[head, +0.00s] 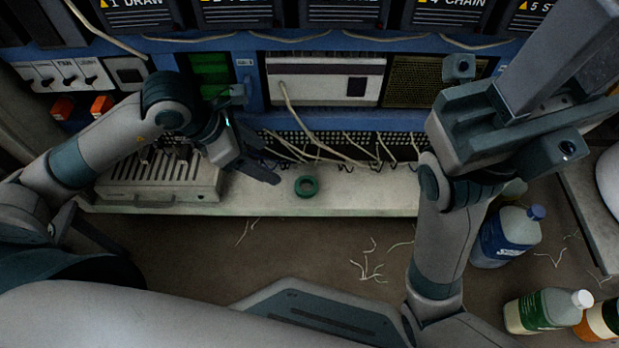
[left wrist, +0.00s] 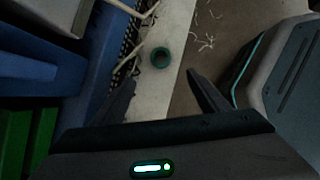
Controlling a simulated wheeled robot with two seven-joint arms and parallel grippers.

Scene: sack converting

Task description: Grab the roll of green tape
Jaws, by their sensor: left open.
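The roll of green tape (head: 306,194) lies flat on the pale ledge (head: 365,200), near the ledge's middle in the head view. It also shows in the left wrist view (left wrist: 160,66), beyond the fingertips and between their lines. My left gripper (head: 271,168) is open and empty, to the left of the roll and apart from it. Its two fingers also show in the left wrist view (left wrist: 161,79). My right gripper (head: 505,125) is raised close to the head camera at the upper right; its jaw opening is unclear.
A slotted metal tray (head: 160,195) sits left of the roll. Loose cords (head: 345,158) hang just behind it from the blue machine (head: 253,95). Thread scraps (head: 368,268) lie on the floor.

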